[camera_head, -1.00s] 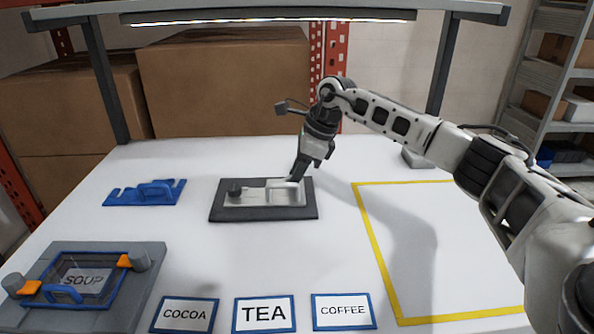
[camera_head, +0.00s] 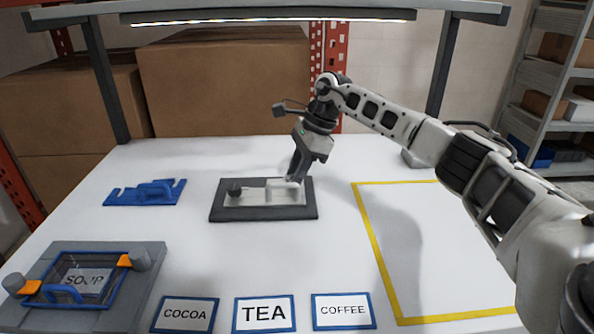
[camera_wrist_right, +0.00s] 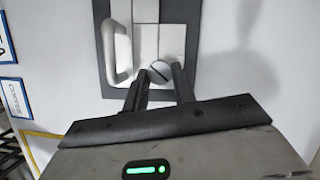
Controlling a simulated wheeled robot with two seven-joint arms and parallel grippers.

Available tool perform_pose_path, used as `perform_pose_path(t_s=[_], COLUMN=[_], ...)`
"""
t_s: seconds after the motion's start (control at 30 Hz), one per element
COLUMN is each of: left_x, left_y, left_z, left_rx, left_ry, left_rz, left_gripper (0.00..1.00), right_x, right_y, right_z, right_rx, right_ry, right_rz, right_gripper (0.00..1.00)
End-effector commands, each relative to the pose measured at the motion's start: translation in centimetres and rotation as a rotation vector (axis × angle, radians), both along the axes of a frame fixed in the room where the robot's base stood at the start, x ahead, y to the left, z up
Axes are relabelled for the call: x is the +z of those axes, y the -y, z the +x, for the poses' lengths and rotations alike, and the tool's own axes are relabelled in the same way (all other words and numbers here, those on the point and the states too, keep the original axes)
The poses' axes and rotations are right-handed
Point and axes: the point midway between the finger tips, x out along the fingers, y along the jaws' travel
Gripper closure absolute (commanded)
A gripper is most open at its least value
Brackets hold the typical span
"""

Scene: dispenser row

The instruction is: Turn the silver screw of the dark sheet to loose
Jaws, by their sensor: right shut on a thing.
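The dark sheet (camera_head: 265,214) lies flat in the middle of the white table; its dark border also shows in the right wrist view (camera_wrist_right: 103,45). A light grey plate with a raised handle (camera_wrist_right: 122,55) sits on it. The silver screw (camera_wrist_right: 159,72), a round head with a dark diagonal slot, sits at the plate's right end as the head view has it; there my gripper hides it. My right gripper (camera_head: 294,177) is down at that end, its two fingers (camera_wrist_right: 160,84) shut on the screw, one on each side. My left gripper is not in view.
A blue bracket (camera_head: 125,198) lies to the left. A grey fixture (camera_head: 128,292) with a SOUP card is front left. Labels COCOA, TEA (camera_head: 264,314) and COFFEE line the front. The yellow-outlined area (camera_head: 372,238) is empty.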

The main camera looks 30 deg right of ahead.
Motion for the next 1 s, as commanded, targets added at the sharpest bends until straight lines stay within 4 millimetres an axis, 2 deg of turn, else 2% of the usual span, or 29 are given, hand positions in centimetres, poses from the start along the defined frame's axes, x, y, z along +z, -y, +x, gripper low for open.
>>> perform_pose_path(t_s=[0.07, 0.1, 0.17, 0.2, 0.47, 0.57, 1.0], left_x=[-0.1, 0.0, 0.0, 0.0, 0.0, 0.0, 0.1], left_y=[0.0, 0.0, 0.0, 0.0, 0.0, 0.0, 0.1], left_z=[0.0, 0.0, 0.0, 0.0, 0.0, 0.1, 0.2], left_rx=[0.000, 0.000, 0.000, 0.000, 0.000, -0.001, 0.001], left_ry=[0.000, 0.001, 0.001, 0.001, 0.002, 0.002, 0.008], left_rz=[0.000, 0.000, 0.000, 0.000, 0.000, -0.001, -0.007], left_gripper=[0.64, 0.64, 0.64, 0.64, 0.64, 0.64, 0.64], right_x=[-0.8, -0.8, -0.8, -0.8, -0.3, 0.5, 8.6], right_y=[-0.1, -0.1, -0.1, 0.0, 0.1, 0.4, 3.4], right_z=[-0.3, -0.3, -0.3, -0.3, -0.2, -0.2, -1.3], right_rx=[0.005, 0.005, 0.005, 0.003, 0.000, -0.001, 0.000], right_ry=[-0.020, -0.020, -0.020, -0.018, -0.011, -0.007, -0.009], right_rz=[-0.007, -0.007, -0.007, -0.007, -0.005, -0.004, -0.003], right_gripper=[0.97, 0.71, 0.54, 0.51, 0.51, 0.51, 0.51])
